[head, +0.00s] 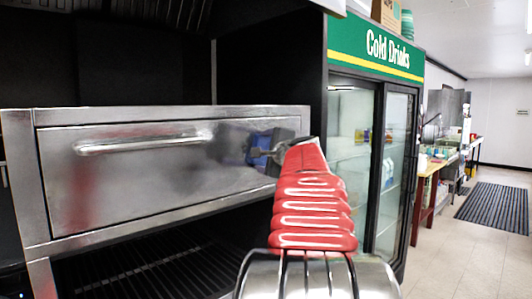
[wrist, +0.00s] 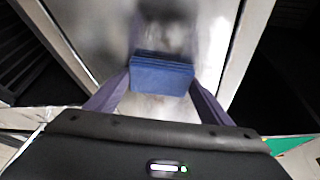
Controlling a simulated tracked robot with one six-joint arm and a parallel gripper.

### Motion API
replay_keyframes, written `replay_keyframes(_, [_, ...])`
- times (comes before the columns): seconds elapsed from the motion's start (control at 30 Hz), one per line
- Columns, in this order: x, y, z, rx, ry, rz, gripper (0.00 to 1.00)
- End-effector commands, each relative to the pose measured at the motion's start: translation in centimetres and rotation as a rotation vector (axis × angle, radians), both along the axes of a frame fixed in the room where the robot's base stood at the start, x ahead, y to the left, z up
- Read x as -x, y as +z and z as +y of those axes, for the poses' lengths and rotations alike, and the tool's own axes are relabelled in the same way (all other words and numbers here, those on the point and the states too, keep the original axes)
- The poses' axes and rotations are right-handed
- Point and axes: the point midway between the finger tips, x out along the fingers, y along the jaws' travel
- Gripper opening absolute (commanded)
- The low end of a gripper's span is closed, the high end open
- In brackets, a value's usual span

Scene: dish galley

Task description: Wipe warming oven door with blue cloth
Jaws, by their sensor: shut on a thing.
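The warming oven door (head: 130,175) is a wide steel panel with a horizontal bar handle (head: 145,142) on its upper left part. The blue cloth (head: 260,143) is at the right part of the door, partly hidden by my arm. In the wrist view the blue cloth (wrist: 162,75) is a folded pad against or very close to the steel door (wrist: 110,30); I cannot tell whether it touches. My gripper (wrist: 160,84) is shut on the cloth, one finger on each side. A dark, blurred patch, perhaps a reflection, shows on the door above the cloth.
A dark rack (head: 140,275) lies in the open space below the door. A glass-fronted drinks cooler (head: 355,150) stands just right of the oven. Farther right are a counter, a ribbed floor mat (head: 495,205) and open tiled floor.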

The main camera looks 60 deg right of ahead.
Motion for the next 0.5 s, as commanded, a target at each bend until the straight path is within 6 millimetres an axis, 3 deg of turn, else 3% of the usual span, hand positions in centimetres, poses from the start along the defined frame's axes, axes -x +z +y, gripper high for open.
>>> replay_keyframes(0.5, [-0.7,0.0,2.9,-0.001,0.002,-0.001,0.5])
